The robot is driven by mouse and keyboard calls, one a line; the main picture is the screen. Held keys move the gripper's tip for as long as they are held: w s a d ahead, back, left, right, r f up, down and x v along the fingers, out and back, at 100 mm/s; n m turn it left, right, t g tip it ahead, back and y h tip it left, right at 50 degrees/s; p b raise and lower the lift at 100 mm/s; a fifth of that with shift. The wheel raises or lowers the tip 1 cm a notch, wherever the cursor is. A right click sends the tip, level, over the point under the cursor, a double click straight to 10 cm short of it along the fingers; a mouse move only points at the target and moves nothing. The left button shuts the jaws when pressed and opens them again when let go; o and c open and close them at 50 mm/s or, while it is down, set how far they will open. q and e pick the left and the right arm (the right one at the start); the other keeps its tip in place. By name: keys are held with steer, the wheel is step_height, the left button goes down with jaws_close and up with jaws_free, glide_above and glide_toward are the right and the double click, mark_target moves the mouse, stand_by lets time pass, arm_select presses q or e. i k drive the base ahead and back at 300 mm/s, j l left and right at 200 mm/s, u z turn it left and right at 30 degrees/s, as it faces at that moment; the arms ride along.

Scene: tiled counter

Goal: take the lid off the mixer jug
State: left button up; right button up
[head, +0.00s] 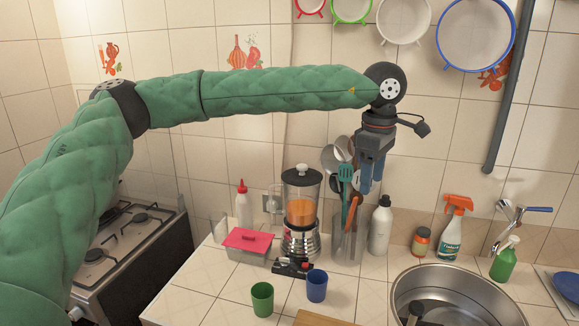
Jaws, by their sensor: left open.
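The mixer stands on the counter with a clear jug (300,207) that holds something orange. Its dark lid (301,177) with a pale knob on top sits on the jug's rim. My left gripper (371,181) hangs pointing down to the right of the lid, clearly apart from it, at about the lid's height in the picture. It is open, and nothing shows between its fingers. My right gripper is not in view.
A holder (348,245) with several utensils stands right of the mixer, below my left gripper. A red-lidded box (248,241), a green cup (262,299) and a blue cup (316,287) surround the mixer's left and front. A sink (460,292) is at right.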

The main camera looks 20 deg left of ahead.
mark_target(300, 176)
steer(key=i+j, duration=0.35)
steer(key=j, duration=0.15)
steer(key=i+j, duration=0.3)
steer(key=j, duration=0.25)
